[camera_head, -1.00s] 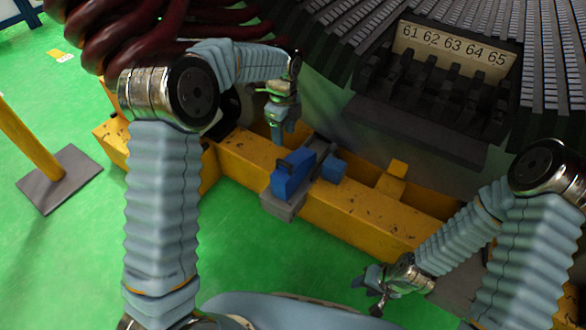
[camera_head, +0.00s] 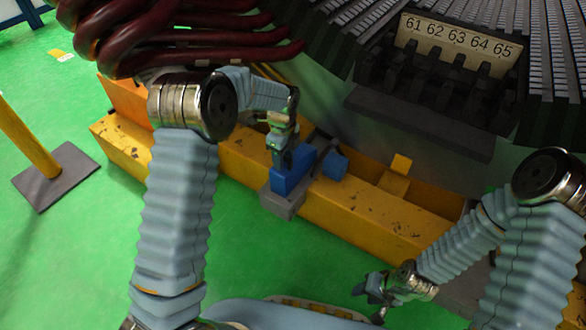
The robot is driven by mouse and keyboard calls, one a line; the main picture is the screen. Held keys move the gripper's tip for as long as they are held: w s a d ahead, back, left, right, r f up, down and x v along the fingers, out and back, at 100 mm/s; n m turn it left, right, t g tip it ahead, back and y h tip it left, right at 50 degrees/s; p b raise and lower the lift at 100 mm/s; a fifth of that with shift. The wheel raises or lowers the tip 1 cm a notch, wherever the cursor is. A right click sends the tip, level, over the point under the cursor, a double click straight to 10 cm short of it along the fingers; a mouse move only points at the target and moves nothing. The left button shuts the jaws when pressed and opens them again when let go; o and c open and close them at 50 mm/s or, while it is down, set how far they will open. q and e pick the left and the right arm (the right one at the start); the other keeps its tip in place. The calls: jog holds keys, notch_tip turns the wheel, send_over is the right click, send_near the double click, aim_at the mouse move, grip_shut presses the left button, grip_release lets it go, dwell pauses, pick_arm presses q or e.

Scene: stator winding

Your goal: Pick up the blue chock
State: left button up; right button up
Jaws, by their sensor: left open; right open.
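The blue chock (camera_head: 289,177) is a blue block sitting on a grey bracket (camera_head: 283,206) on the yellow beam. My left gripper (camera_head: 281,160) is open and points down at the top of the chock, overlapping it in the head view. I cannot tell whether its fingers touch the chock. My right gripper (camera_head: 373,292) is open and empty, low over the green floor at the lower right, apart from the chock.
A smaller blue piece (camera_head: 335,166) sits on the yellow beam (camera_head: 350,207) just right of the chock. The dark stator (camera_head: 420,120) with a 61 to 65 number plate (camera_head: 457,46) rises behind. Dark red cables (camera_head: 180,40) hang at the upper left. Green floor is clear in front.

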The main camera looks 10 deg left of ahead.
pick_arm(q)
jog(key=shift+f, duration=0.6)
grip_shut()
jog(key=shift+r, duration=0.1)
